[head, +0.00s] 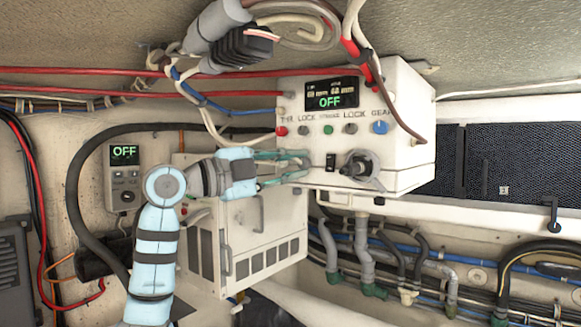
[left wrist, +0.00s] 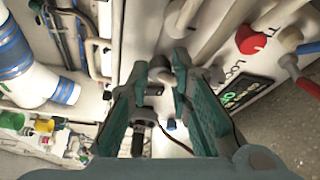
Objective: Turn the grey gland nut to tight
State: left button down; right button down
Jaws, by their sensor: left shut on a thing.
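The grey gland nut (left wrist: 160,67) shows as a small rounded grey piece between my fingertips in the left wrist view. It sits at the white control box (head: 407,160); in the head view my fingertips mostly hide it. My left gripper (head: 303,168) comes in from the left, below the row of knobs, and is shut on the nut. Its green fingers frame the nut from both sides in the left wrist view (left wrist: 156,62). The nut's turn position cannot be read. My right gripper is not in view.
A black switch (head: 330,162) and a dark knob on a grey round mount (head: 362,167) are close to the right of my fingertips. Above are red, green and blue controls and a display (head: 331,94) reading OFF. A vented white box (head: 255,245) stands below my gripper. Cables hang above.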

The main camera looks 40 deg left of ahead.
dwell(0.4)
pick_arm(q)
jog(key=c, duration=1.5)
grip_release()
jog(key=shift+w, duration=0.1)
jog(key=shift+o, duration=0.2)
jog(key=v, duration=0.7)
